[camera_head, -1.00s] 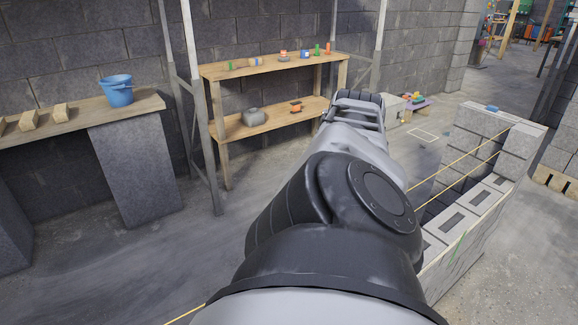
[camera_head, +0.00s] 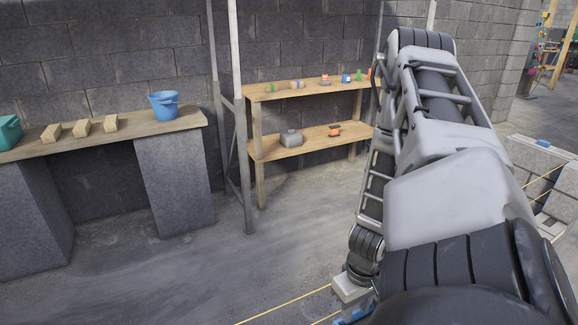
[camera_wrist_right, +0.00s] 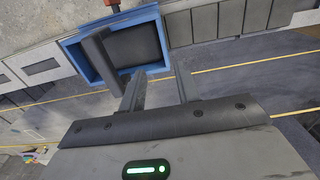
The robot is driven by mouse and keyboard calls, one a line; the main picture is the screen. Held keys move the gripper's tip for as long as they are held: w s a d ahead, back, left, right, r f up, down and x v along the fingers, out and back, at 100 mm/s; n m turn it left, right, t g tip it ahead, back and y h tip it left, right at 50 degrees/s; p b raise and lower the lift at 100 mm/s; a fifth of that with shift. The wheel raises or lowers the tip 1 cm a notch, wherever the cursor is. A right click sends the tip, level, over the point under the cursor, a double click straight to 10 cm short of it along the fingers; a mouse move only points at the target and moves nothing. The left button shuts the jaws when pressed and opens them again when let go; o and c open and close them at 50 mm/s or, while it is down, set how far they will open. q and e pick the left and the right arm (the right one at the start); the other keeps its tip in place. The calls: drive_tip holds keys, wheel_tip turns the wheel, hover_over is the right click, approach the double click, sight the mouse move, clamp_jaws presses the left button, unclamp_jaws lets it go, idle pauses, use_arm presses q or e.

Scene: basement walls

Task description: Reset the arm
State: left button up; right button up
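My right arm fills the right side of the head view, bent with its forearm hanging down. My right gripper (camera_head: 350,290) is low at the bottom edge there, partly cut off. In the right wrist view its two fingers (camera_wrist_right: 159,80) stand apart with nothing seen between them. A blue open box (camera_wrist_right: 74,58) with a dark inside and a grey bar across it lies just beyond the fingertips. I cannot tell whether the fingers touch it. My left gripper is not in view.
A wooden bench (camera_head: 105,135) with a blue bucket (camera_head: 164,106) and wooden blocks stands at left. A wooden shelf (camera_head: 285,153) with small items stands behind, beside metal posts (camera_head: 240,130). A block wall (camera_head: 540,160) with yellow strings is at right. The floor between is clear.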

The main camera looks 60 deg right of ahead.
drive_tip(key=w+a+f+m+t+y, duration=0.1)
drive_tip(key=a+f+m+y, duration=0.15)
drive_tip(key=a+m, duration=0.45)
drive_tip(key=w+a+f+m+t+y, duration=0.1)
drive_tip(key=a+f+m+t+y, duration=0.15)
drive_tip(key=a+m, duration=0.45)
drive_tip(key=w+a+f+n+t+h, duration=0.1)
drive_tip(key=w+a+n+t, duration=0.2)
drive_tip(key=w+a+n, duration=0.2)
drive_tip(key=w+a+f+n+t+h, duration=0.1)
drive_tip(key=w+a+f+n+t, duration=0.1)
drive_tip(key=w+a+n, duration=0.4)
drive_tip(key=a+n+t, duration=0.1)
drive_tip(key=a+n, duration=0.4)
drive_tip(key=n, duration=0.6)
drive_tip(key=shift+f+n, duration=0.15)
drive_tip(key=shift+n, duration=0.15)
drive_tip(key=shift+s+t, duration=0.1)
drive_tip(key=shift+t, duration=0.15)
